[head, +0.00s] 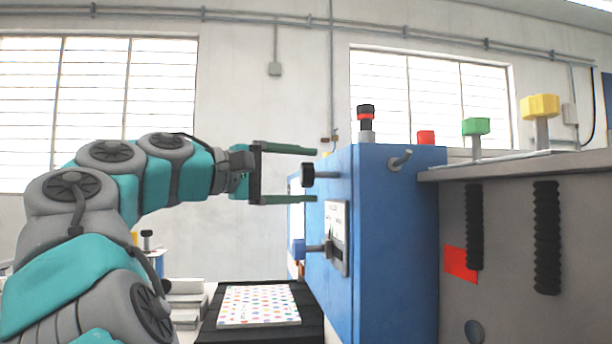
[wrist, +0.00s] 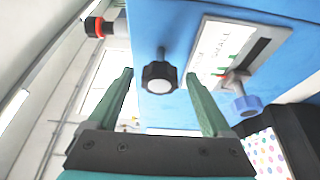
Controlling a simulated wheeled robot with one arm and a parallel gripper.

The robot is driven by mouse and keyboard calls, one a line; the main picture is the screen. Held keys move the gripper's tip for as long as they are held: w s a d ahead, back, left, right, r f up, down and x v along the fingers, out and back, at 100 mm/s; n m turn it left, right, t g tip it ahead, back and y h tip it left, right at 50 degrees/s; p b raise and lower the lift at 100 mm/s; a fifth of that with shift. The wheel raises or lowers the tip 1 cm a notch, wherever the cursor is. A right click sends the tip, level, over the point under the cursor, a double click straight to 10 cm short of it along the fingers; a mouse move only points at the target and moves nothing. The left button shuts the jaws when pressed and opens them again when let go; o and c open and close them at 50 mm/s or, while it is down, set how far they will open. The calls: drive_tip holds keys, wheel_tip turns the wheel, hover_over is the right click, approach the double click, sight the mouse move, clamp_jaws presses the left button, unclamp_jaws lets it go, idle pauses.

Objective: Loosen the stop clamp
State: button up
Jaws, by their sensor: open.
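A black fluted knob (head: 308,175) sticks out on a short shaft from the front face of the blue machine housing (head: 385,240); it also shows in the wrist view (wrist: 159,78). Below it, a blue knob (head: 299,249) sits on a shaft at a slotted scale plate (head: 338,235); the wrist view shows this blue knob (wrist: 244,105) at the right. No label tells me which knob is the stop clamp. My gripper (head: 315,174) is open, its green fingers above and below the black knob in the head view. In the wrist view the knob lies between the fingers, with gaps on both sides.
A black-and-red button post (head: 366,122) stands on the housing. A grey bench with green (head: 476,126) and yellow (head: 540,106) knobs is at the right. A dotted white sheet (head: 259,304) lies on a black platform below my gripper.

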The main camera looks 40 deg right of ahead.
drive_tip(key=w+a, duration=0.1)
drive_tip(key=a, duration=0.6)
drive_tip(key=shift+d, duration=0.1)
